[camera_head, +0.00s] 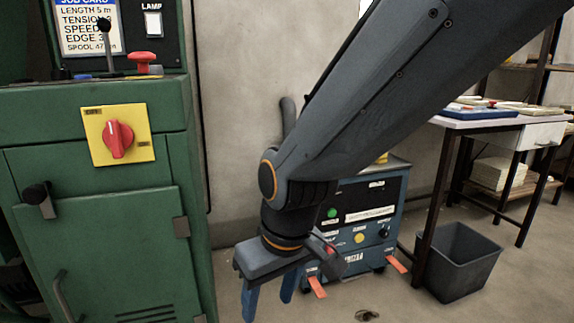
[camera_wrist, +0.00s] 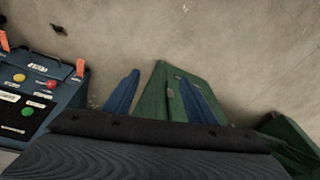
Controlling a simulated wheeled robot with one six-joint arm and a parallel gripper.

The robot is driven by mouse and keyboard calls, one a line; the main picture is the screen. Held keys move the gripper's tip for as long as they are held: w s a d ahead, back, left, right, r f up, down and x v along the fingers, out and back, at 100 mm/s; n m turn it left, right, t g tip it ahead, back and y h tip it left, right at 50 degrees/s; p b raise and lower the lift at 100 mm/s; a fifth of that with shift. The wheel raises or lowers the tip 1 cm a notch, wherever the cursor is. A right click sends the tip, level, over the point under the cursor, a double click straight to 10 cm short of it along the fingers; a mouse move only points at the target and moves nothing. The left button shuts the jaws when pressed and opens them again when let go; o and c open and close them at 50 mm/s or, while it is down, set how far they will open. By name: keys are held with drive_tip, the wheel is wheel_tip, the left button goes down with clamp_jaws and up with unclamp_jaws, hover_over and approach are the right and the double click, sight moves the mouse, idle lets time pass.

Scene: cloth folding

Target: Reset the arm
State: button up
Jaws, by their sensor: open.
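My gripper (camera_head: 268,300) hangs below my dark grey arm, in the lower middle of the head view, with its blue fingers pointing down and their lower ends near the picture's bottom edge. In the wrist view the two blue fingers of my gripper (camera_wrist: 160,92) stand apart with nothing between them. The gripper is open and empty. In the head view it is in front of the floor and wall, between the green machine and the blue unit.
A green machine cabinet (camera_head: 100,240) with a red knob (camera_head: 118,139) stands left. A blue control unit (camera_head: 365,225) is behind my arm. A grey bin (camera_head: 458,262) stands by a table (camera_head: 480,124) at right. Bare floor (camera_wrist: 235,45) shows in the wrist view.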

drive_tip(key=s+d+r+m+g, duration=0.1)
drive_tip(key=s+d+g, duration=0.1)
drive_tip(key=s, duration=0.8)
drive_tip(key=d+r+m+h+p, duration=0.1)
drive_tip(key=d+r+m+p, duration=0.2)
drive_tip(key=d+r+p, duration=0.7)
drive_tip(key=d+r+m+h+p, duration=0.1)
drive_tip(key=d+r+m+p, duration=0.2)
drive_tip(key=d+r+p, duration=0.7)
wheel_tip(320, 180, up, 6)
drive_tip(key=p, duration=1.3)
drive_tip(key=shift+d, duration=0.2)
drive_tip(key=shift+w+r, duration=0.1)
